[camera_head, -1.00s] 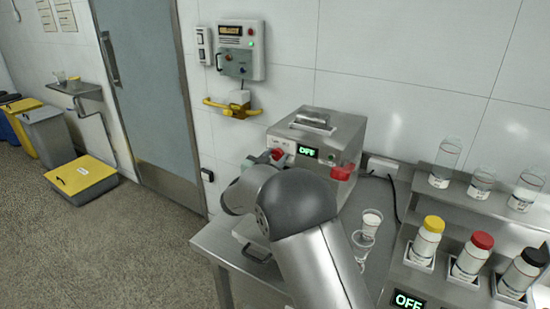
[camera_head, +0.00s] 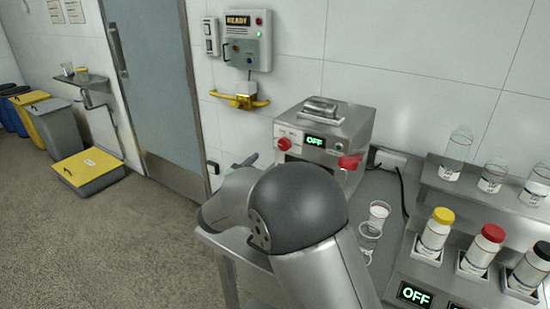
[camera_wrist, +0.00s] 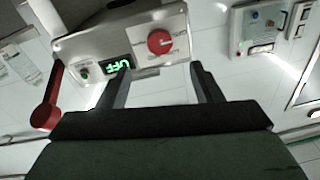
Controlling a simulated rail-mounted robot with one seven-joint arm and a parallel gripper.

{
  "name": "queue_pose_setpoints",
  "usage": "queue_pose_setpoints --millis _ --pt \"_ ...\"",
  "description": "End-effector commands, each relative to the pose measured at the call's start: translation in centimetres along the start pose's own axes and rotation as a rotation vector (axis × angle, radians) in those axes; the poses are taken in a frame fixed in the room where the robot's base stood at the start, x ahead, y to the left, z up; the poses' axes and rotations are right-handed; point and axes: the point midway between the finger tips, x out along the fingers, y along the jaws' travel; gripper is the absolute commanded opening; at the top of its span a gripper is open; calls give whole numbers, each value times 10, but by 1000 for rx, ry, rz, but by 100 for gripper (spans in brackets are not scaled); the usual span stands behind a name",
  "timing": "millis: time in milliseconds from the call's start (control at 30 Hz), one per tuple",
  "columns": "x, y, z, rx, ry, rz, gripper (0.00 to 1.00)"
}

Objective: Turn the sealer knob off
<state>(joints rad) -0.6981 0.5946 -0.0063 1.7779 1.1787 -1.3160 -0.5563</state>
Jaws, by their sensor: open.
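The sealer is a grey metal box (camera_head: 350,130) on the steel bench. Its red knob (camera_head: 284,144) is at the left of its front, beside a green display (camera_head: 316,141) reading OFF. A red lever (camera_head: 350,162) is at its right side. In the wrist view, the knob (camera_wrist: 160,41) lies beyond and between the fingertips, with the display (camera_wrist: 118,66) partly behind one finger. My gripper (camera_wrist: 160,67) is open, empty and apart from the knob. In the head view, my arm hides most of the gripper, left of and below the knob.
Two clear cups (camera_head: 369,236) stand right of my arm. A rack (camera_head: 425,250) with several capped bottles is at the right. A wall control box (camera_head: 248,42) reads READY, above a yellow rail (camera_head: 240,101). Open floor lies to the left.

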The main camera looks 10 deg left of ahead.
Motion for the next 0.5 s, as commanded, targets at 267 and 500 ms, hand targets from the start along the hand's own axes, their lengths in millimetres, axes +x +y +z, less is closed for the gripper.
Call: queue_pose_setpoints --millis 267,500 --pt "-57 -1 1 0 -1 -3 59" --pt "-74 0 0 -1 0 -1 59"
